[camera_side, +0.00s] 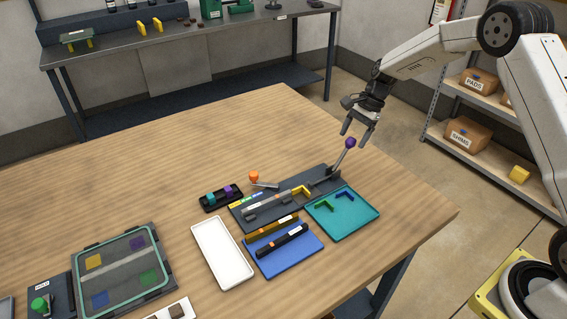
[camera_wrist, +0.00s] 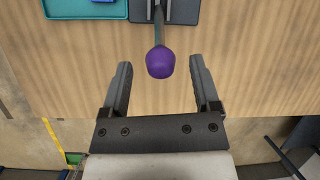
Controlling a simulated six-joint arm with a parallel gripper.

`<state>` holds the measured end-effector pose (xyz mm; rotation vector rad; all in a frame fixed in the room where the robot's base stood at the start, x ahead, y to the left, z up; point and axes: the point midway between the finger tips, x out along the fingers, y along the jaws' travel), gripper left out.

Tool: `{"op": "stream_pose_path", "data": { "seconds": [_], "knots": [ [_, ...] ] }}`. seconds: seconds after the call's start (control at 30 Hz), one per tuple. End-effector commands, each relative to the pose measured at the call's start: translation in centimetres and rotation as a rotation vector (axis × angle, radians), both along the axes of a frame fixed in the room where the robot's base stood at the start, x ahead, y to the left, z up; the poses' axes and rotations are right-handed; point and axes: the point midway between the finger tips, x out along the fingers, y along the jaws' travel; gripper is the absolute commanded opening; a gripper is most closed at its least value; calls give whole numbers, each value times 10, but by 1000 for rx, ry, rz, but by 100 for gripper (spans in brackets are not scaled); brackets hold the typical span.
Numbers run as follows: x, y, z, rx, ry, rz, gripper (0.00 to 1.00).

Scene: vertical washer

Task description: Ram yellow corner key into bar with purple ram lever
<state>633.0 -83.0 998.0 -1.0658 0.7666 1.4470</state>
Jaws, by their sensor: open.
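The purple ram lever (camera_side: 349,143) stands tilted at the right end of a dark grey fixture (camera_side: 322,173); its round purple knob (camera_wrist: 160,62) also shows in the wrist view. My gripper (camera_side: 359,133) is open and empty, close to the knob in the side view. In the wrist view my gripper (camera_wrist: 160,78) has a finger on each side of the knob's line, and neither finger visibly touches it. The yellow corner key (camera_side: 301,191) lies on the fixture, left of the lever. A light grey bar (camera_side: 272,202) lies along the fixture beside the key; I cannot tell whether they touch.
An orange-knobbed lever (camera_side: 254,177) stands behind the fixture. A teal tray (camera_side: 352,222) with green and blue corner keys, a blue tray (camera_side: 280,264) with a dark bar, and an empty white tray (camera_side: 221,254) lie in front. The table's right side is clear.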

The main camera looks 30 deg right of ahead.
Motion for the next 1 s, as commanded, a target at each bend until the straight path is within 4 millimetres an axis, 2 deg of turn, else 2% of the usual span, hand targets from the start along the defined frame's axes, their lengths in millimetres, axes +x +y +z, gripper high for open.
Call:
{"op": "stream_pose_path", "data": {
  "seconds": [0.3, 0.5, 0.77, 0.87, 1.0],
  "knots": [
    [1, 15, -34, 0, 1, 1, 79],
    [1, 19, -43, -1, -1, 1, 79],
    [1, 19, -43, -1, -1, 0, 79],
    [1, 19, -43, -1, -1, 0, 51],
    [1, 19, -43, -1, -1, 0, 6]
  ]
}}
